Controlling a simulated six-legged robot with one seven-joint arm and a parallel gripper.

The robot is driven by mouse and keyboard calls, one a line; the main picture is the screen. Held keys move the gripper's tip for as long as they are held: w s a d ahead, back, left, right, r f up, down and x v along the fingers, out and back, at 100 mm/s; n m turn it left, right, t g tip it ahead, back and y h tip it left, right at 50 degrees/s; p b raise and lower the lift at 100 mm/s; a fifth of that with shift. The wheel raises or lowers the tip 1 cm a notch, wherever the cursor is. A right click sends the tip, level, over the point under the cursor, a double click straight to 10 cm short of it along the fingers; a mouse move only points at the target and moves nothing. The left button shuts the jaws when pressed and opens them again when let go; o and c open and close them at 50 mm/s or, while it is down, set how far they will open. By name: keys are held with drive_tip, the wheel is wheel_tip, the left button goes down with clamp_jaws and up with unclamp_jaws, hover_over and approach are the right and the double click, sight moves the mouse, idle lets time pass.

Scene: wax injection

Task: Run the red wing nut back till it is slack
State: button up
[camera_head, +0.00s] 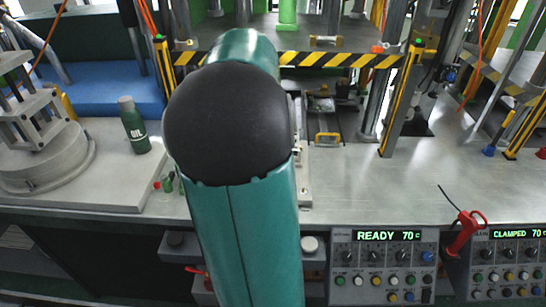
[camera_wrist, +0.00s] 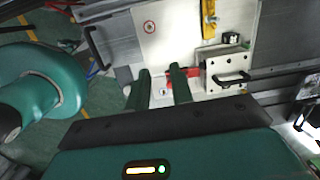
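The red wing nut appears to be the red bar (camera_wrist: 194,71) in the wrist view, beside a pale metal block. My gripper (camera_wrist: 160,74) has its two green fingers apart, with a pale surface showing between them. The right finger covers part of the red bar, which shows mainly to the right of that finger. I cannot tell whether the finger touches it. Nothing is seen held. In the head view my own arm fills the middle and hides the gripper and most of the work spot.
In the head view, a green oil bottle (camera_head: 133,127) stands left of my arm. A control panel (camera_head: 382,270) reads READY 70. Bare bench (camera_head: 350,180) lies right of my arm.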

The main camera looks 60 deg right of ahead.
drive_tip(key=s+d+f+m+g, duration=0.1)
drive_tip(key=s+d+f+m, duration=0.1)
drive_tip(key=s+d+m, duration=0.55)
drive_tip(key=shift+n, duration=0.55)
drive_tip(key=f, duration=0.4)
drive_tip(key=w+d+f, duration=0.1)
drive_tip(key=f, duration=0.3)
drive_tip(key=w+f, duration=0.1)
drive_tip(key=f, duration=0.4)
drive_tip(key=shift+d, duration=0.15)
drive_tip(key=shift+c, duration=0.4)
clamp_jaws()
